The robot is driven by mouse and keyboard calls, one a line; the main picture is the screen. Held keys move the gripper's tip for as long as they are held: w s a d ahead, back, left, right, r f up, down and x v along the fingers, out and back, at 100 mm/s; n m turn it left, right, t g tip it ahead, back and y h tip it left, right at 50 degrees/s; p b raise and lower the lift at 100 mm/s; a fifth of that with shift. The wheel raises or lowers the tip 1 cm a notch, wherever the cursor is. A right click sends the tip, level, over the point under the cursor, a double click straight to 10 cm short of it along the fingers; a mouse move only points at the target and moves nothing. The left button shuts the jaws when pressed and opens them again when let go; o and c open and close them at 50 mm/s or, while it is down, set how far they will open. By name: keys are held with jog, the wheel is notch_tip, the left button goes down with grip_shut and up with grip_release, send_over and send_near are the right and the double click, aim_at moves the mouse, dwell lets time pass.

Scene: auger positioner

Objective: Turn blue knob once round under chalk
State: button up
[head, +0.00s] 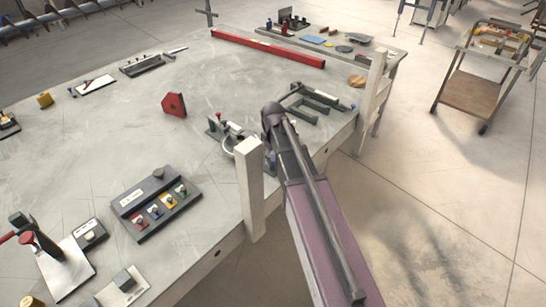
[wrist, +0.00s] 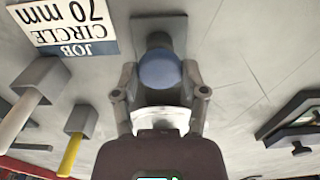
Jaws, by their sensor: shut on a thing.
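In the wrist view, a round blue knob (wrist: 158,68) stands on a grey bar against the pale surface. My gripper (wrist: 159,76) has one finger on each side of the knob and is shut on it. A white patch (wrist: 160,118) shows between the fingers, below the knob in the picture; I cannot tell whether it is the chalk. In the head view, my arm and a pale post cover much of the work spot, and the gripper's hold is hidden there.
In the wrist view, a "JOB CIRCLE 70 mm" card (wrist: 70,25) and two hammer-like tools (wrist: 78,130) lie to the left; a dark frame (wrist: 292,120) is at right. In the head view, a pale post (head: 249,190) stands at the table edge. A red block (head: 174,104) stands on the table (head: 110,130).

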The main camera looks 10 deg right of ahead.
aim_at(273, 158)
jog(key=shift+s, duration=0.15)
jog(key=o, duration=1.2)
jog(key=shift+f, duration=0.1)
jog(key=shift+c, duration=0.2)
jog(key=shift+m, duration=0.5)
jog(key=m, duration=1.1)
jog(key=shift+r+m, duration=0.25)
jog(key=shift+m, duration=0.25)
notch_tip(273, 158, up, 14)
jog(key=p, duration=1.4)
jog(key=s+f+n+b, duration=0.3)
jog(key=s+f, duration=0.1)
jog(key=s, duration=0.4)
jog(key=s+f+n+b, duration=0.2)
jog(key=s+f+b, duration=0.1)
jog(key=s, duration=0.4)
jog(key=shift+s+a+f+n+b, duration=0.2)
jog(key=shift+s+f+n+b, duration=0.2)
jog(key=shift+b, duration=0.25)
